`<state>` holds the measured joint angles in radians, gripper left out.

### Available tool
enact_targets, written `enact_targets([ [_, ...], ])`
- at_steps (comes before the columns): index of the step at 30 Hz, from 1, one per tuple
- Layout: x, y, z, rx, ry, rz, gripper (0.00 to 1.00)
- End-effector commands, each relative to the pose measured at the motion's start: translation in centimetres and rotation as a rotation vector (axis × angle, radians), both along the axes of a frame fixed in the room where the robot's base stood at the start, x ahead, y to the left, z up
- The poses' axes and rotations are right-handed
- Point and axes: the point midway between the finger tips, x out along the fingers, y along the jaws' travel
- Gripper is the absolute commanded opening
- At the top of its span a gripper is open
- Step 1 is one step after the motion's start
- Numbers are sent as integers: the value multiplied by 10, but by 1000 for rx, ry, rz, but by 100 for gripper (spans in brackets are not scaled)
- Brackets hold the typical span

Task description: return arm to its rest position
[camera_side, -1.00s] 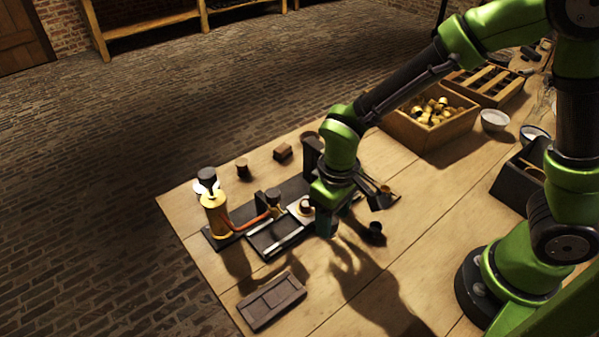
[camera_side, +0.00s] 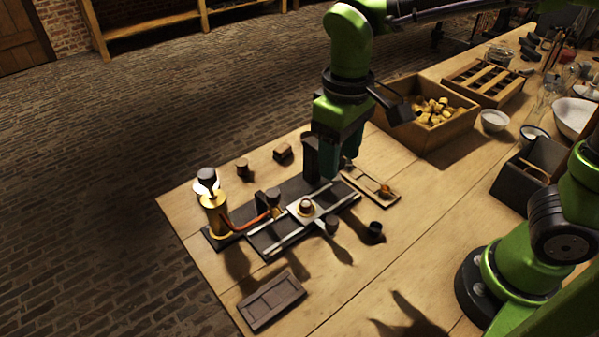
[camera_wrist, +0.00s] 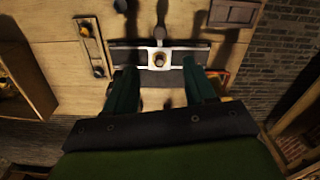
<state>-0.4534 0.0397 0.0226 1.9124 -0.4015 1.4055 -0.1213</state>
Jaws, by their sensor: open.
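My gripper (camera_side: 343,160) is raised above the far side of the dark apparatus base, in front of the wooden box. In the wrist view my gripper (camera_wrist: 160,92) shows two green fingers spread apart with nothing between them. Below is the apparatus: a dark base with two pale rails (camera_side: 285,238) and a light square carriage (camera_side: 306,208) bearing a small round brass-coloured piece. The carriage (camera_wrist: 158,58) also shows in the wrist view, beyond the fingertips. A brass jar (camera_side: 216,215) with a dark knob stands at the base's left end, with a reddish tube running from it.
A wooden box of brass pieces (camera_side: 470,122) and a slotted wooden rack (camera_side: 484,82) stand at the back right. A small tray (camera_side: 372,187), a dark cup (camera_side: 375,229) and a dark flat case (camera_side: 271,302) lie around the apparatus.

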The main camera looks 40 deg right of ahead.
Motion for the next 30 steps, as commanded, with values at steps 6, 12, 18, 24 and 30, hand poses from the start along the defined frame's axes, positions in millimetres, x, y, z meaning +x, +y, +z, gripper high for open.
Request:
enact_targets([
  [6, 0, 0, 14, 0, 1, 0, 55],
  [12, 0, 0, 14, 0, 1, 0, 55],
  [18, 2, 1, 10, 10, -16, -1, 55],
  [24, -14, -23, 9, 124, -126, -99, 55],
  [30, -38, -71, 22, 262, -327, -306, 55],
])
